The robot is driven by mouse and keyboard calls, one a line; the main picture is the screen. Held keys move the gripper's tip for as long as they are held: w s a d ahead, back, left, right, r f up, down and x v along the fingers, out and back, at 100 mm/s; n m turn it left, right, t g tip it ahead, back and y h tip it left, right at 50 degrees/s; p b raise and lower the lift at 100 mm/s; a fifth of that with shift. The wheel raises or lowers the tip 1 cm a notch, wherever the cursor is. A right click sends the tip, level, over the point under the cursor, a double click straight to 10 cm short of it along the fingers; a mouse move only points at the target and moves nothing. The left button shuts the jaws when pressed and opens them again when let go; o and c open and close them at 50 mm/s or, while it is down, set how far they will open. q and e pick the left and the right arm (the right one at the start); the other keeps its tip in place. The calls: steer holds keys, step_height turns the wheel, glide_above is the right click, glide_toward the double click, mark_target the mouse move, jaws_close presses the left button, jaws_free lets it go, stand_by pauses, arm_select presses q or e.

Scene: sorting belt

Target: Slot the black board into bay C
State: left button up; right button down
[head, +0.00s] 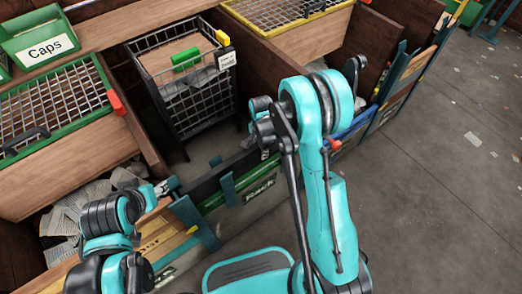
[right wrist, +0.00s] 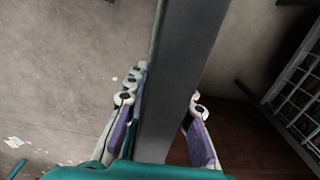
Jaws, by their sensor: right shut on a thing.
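The black board (right wrist: 182,75) runs lengthwise between the pads of my right gripper (right wrist: 160,125) in the right wrist view. The gripper is shut on it, with a purple-backed finger on each side. In the head view a dark strip, seemingly this board (head: 213,183), lies along the front of the bays, just behind the green Pack board (head: 258,190). My right arm hides its right part and the right fingertips. My left gripper (head: 165,187) is at the lower left near the teal posts; its fingers are too small to judge. No bay C label is readable.
A black wire basket (head: 188,108) with a green-handled item stands in the middle bay. A green-rimmed mesh crate (head: 60,112) and the Caps bin (head: 42,44) are at left, a yellow-rimmed crate (head: 280,12) at the back. Open grey floor (head: 430,180) lies at right.

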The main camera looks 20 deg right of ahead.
steer(key=c, duration=2.2)
jaws_free()
jaws_close()
steer(key=shift+r, duration=0.1)
step_height(320, 180, up, 20)
steer(key=p, duration=1.2)
steer(key=shift+p, duration=0.4)
steer(key=shift+s, duration=0.1)
